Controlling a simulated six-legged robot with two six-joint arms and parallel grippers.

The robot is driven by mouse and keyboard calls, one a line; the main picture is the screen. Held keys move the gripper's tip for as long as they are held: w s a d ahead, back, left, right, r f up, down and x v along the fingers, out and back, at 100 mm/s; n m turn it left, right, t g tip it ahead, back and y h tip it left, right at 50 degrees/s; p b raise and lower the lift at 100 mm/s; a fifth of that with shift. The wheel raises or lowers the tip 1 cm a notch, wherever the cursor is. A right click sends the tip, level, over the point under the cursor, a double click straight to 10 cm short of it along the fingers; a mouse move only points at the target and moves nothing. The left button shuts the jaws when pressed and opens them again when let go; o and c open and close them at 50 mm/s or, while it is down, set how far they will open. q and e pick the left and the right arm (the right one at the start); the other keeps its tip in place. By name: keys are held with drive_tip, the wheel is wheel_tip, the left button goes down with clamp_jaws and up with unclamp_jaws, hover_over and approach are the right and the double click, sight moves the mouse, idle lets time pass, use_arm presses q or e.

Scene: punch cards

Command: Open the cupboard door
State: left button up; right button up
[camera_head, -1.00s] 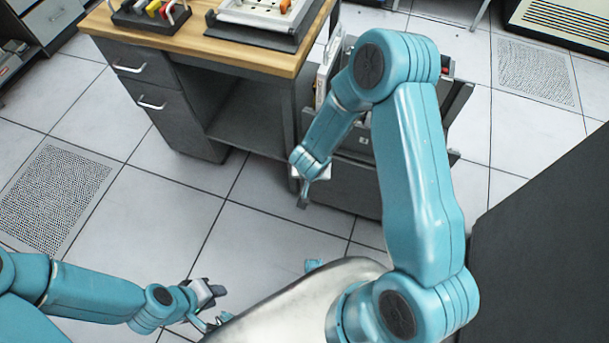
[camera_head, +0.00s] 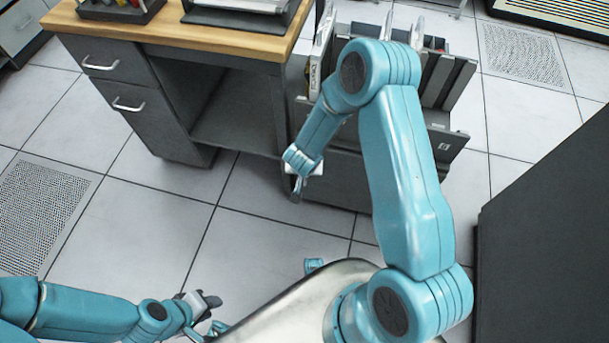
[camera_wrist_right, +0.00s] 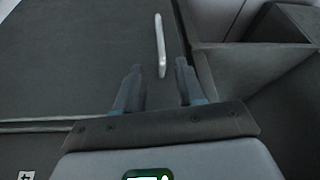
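In the right wrist view a flat dark grey door (camera_wrist_right: 75,55) fills the left and middle, with a slim pale upright handle (camera_wrist_right: 160,48) on it. My right gripper (camera_wrist_right: 160,85) is open. Its two dark fingers stand apart, with the handle in line with the gap and mostly beyond the tips; I see no contact. In the head view my right gripper (camera_head: 297,188) hangs low in front of a dark grey unit beside the desk, and my right arm hides much of that unit. The door handle is not visible there. My left gripper (camera_head: 208,312) is low, away from the furniture.
A wood-topped desk (camera_head: 180,36) with drawers (camera_head: 115,68) stands at the upper left. Upright folders (camera_head: 440,75) stand in a grey holder behind my right arm. A dark block (camera_head: 545,240) fills the right side. Tiled floor (camera_head: 150,215) is clear at centre left.

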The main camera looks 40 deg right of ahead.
drive_tip(key=b, duration=0.3)
hover_over(305, 183)
drive_tip(key=f, duration=0.9)
drive_tip(key=shift+w+d+f, duration=0.2)
drive_tip(key=shift+f, duration=0.2)
clamp_jaws()
